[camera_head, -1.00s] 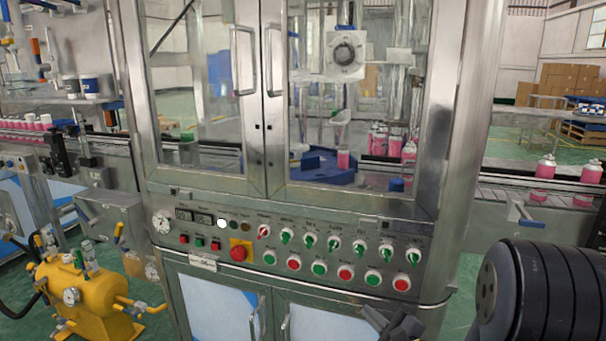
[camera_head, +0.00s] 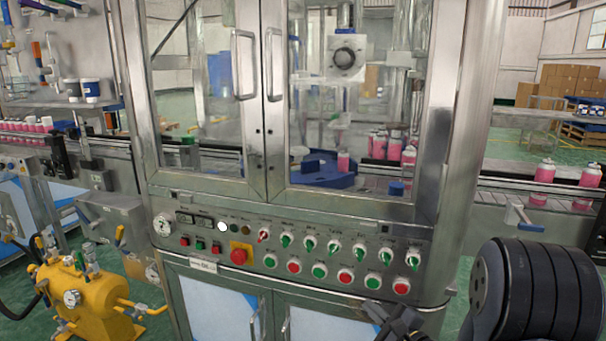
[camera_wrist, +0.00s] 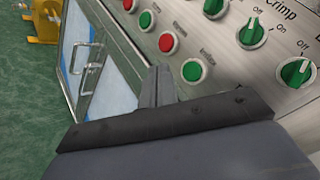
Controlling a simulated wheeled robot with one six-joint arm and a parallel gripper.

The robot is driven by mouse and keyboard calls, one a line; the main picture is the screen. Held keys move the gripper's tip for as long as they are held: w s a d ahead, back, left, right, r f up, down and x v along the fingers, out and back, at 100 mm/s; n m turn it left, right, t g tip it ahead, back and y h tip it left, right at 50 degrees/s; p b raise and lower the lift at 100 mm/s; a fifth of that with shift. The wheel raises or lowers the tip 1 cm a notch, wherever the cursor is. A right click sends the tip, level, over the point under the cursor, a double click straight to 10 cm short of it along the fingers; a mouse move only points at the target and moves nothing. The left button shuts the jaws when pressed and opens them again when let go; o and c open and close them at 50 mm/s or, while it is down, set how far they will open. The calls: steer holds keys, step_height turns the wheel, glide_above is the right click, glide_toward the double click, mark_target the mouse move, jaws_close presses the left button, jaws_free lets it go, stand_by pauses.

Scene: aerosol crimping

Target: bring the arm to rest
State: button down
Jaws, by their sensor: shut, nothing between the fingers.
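My gripper (camera_head: 384,312) shows at the bottom of the head view, in front of the crimping machine's lower cabinet and just below the button row. In the wrist view its two fingers (camera_wrist: 158,78) are together, with nothing between them. They appear close to the control panel (camera_wrist: 135,50), near a green button (camera_wrist: 194,70); I cannot tell the exact gap. My dark arm link fills the lower right of the head view, and part of the arm between it and the gripper is out of frame.
The crimping machine's glass doors (camera_head: 200,110) are shut. A red emergency stop (camera_head: 238,256) sits on the panel among several buttons and green knobs. A yellow tank (camera_head: 82,295) stands at the lower left. Pink cans (camera_head: 545,171) stand on the conveyor at right.

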steer(key=b, duration=0.2)
steer(key=w+b, duration=0.1)
steer(key=b, duration=0.1)
steer(key=shift+w+d+f, duration=0.1)
steer(key=shift+d+f, duration=0.1)
steer(key=shift+f, duration=0.05)
steer(key=r+p, duration=0.1)
steer(key=p, duration=0.2)
steer(key=shift+w, duration=0.15)
steer(key=shift+p, duration=0.9)
